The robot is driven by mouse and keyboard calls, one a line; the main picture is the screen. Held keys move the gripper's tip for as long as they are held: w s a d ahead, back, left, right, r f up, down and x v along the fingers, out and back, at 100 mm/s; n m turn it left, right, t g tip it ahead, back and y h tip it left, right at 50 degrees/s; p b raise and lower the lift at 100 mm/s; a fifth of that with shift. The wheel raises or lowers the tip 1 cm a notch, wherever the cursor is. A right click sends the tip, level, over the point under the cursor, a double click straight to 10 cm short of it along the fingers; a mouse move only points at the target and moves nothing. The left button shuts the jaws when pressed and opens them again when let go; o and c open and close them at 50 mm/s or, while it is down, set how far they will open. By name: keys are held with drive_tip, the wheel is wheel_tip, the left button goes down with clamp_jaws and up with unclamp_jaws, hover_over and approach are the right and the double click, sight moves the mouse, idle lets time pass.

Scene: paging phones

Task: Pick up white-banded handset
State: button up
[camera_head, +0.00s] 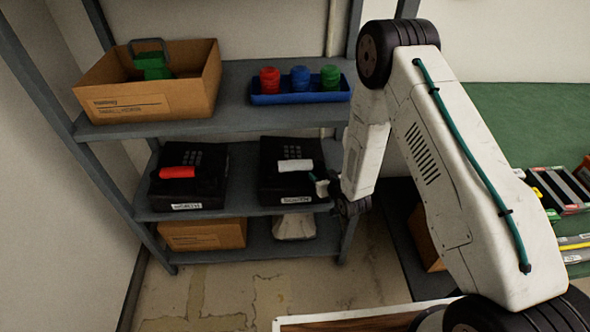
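Two black desk phones sit on the middle shelf. The right phone (285,186) carries the white-banded handset (295,165), which lies across its upper part. The left phone (207,190) has a red-banded handset (177,172). My gripper (318,184) is just right of and slightly below the white-banded handset, at the right side of that phone. Its fingers are small and dark here, so I cannot tell whether they are open or touch the handset.
The middle shelf (240,211) is hemmed in by shelf posts. Above are a cardboard box (138,107) and a blue tray (299,97) with red, blue and green containers. Below are another box (203,235) and a pale object (294,227). A green-topped table (525,120) stands right.

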drive_tip(key=shift+c, duration=0.6)
drive_tip(key=shift+r, duration=0.1)
